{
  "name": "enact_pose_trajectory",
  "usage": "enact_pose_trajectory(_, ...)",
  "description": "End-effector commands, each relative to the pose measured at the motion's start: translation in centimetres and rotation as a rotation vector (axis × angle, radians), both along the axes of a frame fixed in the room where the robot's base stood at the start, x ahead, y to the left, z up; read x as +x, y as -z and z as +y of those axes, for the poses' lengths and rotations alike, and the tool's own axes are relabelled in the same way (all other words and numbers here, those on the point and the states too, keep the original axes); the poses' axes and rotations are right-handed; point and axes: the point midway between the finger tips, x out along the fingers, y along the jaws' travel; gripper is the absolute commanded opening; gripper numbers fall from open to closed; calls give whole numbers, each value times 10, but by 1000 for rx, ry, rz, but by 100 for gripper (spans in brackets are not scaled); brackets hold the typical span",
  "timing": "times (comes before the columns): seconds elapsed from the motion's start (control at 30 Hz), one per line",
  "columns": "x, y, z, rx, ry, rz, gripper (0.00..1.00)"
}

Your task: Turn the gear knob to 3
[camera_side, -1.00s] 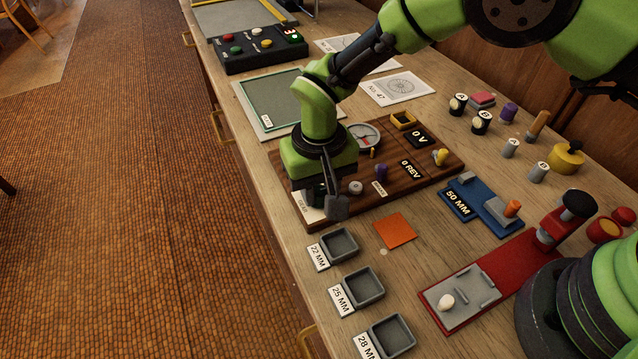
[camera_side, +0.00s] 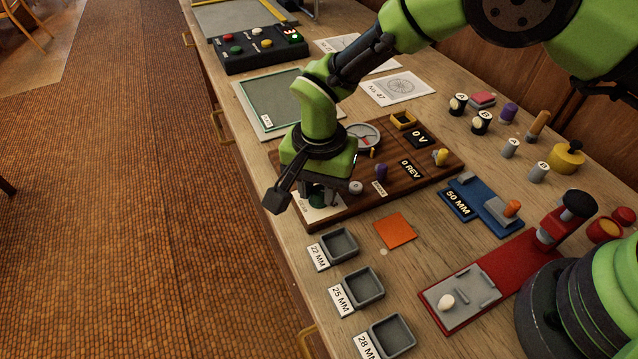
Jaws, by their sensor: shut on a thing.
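The wooden panel (camera_side: 374,203) carries a white gear plate (camera_side: 322,214) at its near left corner. The gear knob (camera_side: 317,201) is a small dark green piece above that plate, mostly hidden under my wrist. My gripper (camera_side: 316,194) points down over it and is shut on the knob. The fingers are largely hidden by the wrist and a dark block on a bracket, which sticks out to the left. The plate's numbers and the knob's pointer cannot be read from here.
The panel also bears a round dial (camera_side: 364,137), a "0 REV" display (camera_side: 411,169), a "0 V" display (camera_side: 419,137) and a yellow knob (camera_side: 440,157). Labelled grey trays (camera_side: 340,245) and an orange square (camera_side: 395,230) lie in front. The table edge is close on the left.

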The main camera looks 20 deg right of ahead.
Motion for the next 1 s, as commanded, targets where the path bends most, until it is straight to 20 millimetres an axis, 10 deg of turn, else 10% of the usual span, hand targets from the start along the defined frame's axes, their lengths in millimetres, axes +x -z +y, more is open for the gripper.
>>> enact_pose_trajectory(0.63, 0, 0, 0, 0, 53, 0, 5)
enact_pose_trajectory(0.67, 0, 0, 0, 0, 53, 0, 36)
enact_pose_trajectory(0.73, 0, 0, 0, 0, 52, 0, 52)
enact_pose_trajectory(1.0, 0, -1, 0, 0, 51, 0, 55)
